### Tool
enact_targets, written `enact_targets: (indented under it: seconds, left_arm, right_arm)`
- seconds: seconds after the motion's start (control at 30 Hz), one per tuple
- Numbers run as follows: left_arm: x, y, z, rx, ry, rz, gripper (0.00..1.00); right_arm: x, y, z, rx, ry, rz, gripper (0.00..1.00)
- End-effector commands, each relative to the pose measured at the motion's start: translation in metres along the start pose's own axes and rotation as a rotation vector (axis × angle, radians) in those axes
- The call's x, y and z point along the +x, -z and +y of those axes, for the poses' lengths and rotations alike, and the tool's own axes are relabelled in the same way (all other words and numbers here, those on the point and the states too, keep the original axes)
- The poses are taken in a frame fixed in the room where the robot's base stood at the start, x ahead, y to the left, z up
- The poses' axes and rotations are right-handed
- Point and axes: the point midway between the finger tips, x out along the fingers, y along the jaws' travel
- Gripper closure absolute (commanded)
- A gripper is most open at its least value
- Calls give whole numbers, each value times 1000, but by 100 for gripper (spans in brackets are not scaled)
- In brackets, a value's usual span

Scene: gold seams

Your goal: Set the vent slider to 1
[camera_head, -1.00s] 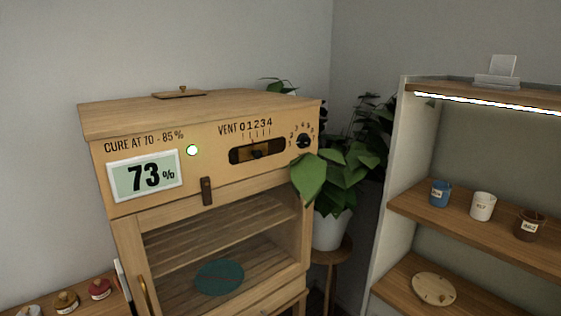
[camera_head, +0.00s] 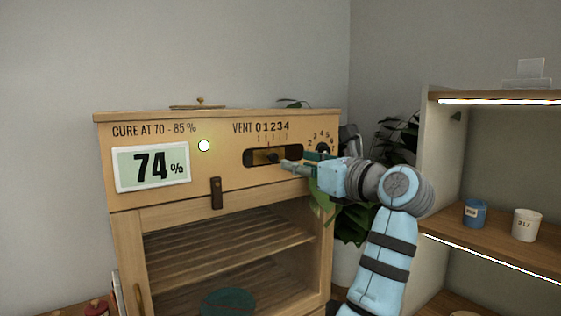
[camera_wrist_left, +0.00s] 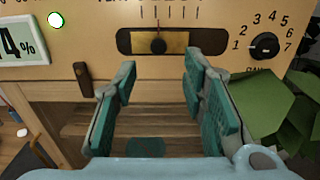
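In the head view the knob (camera_head: 273,156) sits near the slot's middle, below the scale 0 to 4. It looks around 1 or 2; the two views differ and I cannot tell exactly. My left gripper (camera_wrist_left: 160,72) is open, its teal fingers spread and empty just below and in front of the slot, the knob between them in the picture. In the head view this gripper (camera_head: 297,164) is right of the knob. My right gripper is not in view.
A numbered dial (camera_wrist_left: 264,45) sits right of the slot. Plant leaves (camera_wrist_left: 270,110) hang close below it. A latch (camera_head: 216,193) and a display reading 74% (camera_head: 152,167) are to the left. Shelves (camera_head: 490,235) with cups stand at the right.

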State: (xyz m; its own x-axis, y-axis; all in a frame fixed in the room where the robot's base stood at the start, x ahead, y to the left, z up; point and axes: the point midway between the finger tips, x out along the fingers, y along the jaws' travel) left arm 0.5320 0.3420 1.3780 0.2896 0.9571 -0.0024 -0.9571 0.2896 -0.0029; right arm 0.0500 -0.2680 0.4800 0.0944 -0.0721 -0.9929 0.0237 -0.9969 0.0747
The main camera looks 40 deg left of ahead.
Motion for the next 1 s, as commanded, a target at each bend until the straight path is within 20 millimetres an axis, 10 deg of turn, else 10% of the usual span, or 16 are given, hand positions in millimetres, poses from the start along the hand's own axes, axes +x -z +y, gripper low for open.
enact_targets:
  seconds: [0.3, 0.63, 0.87, 1.0]
  left_arm:
    - [71, -2, 0, 5, -2, -3, 62]
    - [78, -1, 0, 4, 0, -3, 62]
    - [77, -1, 0, 5, -1, -3, 97]
    - [77, -1, 0, 5, -1, -3, 100]
  right_arm:
    - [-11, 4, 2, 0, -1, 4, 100]
    - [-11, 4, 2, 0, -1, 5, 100]
    - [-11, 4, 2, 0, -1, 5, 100]
    - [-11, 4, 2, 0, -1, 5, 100]
